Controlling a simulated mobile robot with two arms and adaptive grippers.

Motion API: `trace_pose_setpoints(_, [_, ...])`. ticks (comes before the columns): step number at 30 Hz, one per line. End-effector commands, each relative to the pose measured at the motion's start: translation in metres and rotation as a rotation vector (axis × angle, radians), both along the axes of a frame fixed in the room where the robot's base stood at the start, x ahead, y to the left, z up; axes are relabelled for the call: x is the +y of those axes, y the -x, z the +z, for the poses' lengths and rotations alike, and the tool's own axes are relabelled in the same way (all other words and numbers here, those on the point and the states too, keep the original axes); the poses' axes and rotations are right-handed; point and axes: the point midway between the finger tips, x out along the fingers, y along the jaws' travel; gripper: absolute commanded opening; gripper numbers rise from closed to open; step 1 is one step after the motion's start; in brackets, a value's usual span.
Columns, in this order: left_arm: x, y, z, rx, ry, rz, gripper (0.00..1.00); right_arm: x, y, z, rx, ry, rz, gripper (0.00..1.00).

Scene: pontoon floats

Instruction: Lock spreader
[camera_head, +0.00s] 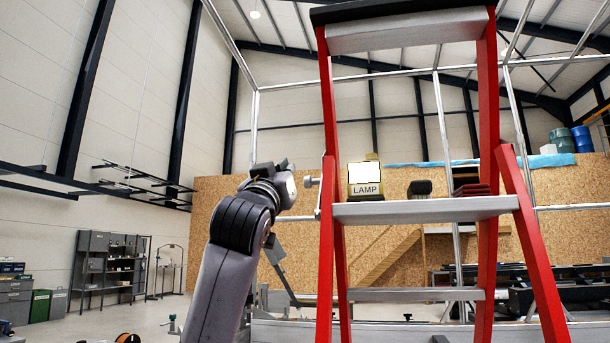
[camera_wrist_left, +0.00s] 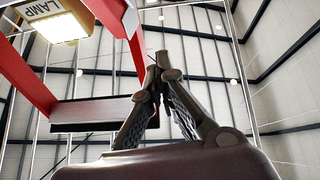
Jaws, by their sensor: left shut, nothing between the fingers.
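A red stepladder (camera_head: 483,160) with grey treads stands right of centre in the head view. Its red rails also show at the left of the wrist view (camera_wrist_left: 105,15). I cannot clearly make out the spreader; a thin grey bar (camera_head: 283,276) slants down left of the ladder, and I cannot tell whether it belongs to it. In the wrist view the left gripper (camera_wrist_left: 160,62) is shut and empty, fingertips together, pointing up. My right gripper is out of view.
On the ladder's grey shelf (camera_head: 425,210) stand a lamp (camera_head: 364,189) labelled LAMP, a dark brush (camera_head: 420,188) and a dark red folded stack (camera_head: 475,190). Open floor lies at the lower left.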

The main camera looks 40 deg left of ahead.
Motion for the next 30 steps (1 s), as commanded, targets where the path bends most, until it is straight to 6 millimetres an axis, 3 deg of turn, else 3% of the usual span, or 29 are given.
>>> trace_pose_setpoints(3, [0.000, 0.000, 0.000, 0.000, 0.000, 0.000, 0.00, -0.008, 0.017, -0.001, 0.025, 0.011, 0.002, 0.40])
trace_pose_setpoints(7, [0.002, -0.004, 0.004, 0.000, -0.001, 0.001, 0.00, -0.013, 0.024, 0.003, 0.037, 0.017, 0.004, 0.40])
trace_pose_setpoints(11, [0.009, -0.016, 0.016, 0.002, 0.001, 0.002, 0.00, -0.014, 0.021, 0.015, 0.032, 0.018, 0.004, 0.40])
trace_pose_setpoints(18, [0.028, -0.054, 0.046, 0.003, 0.003, 0.001, 0.00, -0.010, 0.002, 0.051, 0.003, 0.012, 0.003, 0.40])
trace_pose_setpoints(23, [0.040, -0.077, 0.062, 0.003, 0.002, 0.002, 0.00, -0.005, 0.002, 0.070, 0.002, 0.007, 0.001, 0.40])
trace_pose_setpoints(25, [0.043, -0.086, 0.047, 0.006, -0.001, 0.003, 0.00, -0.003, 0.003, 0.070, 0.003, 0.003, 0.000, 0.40])
trace_pose_setpoints(30, [0.048, -0.098, 0.033, 0.002, 0.000, 0.002, 0.00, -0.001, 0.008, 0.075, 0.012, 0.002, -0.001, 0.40])
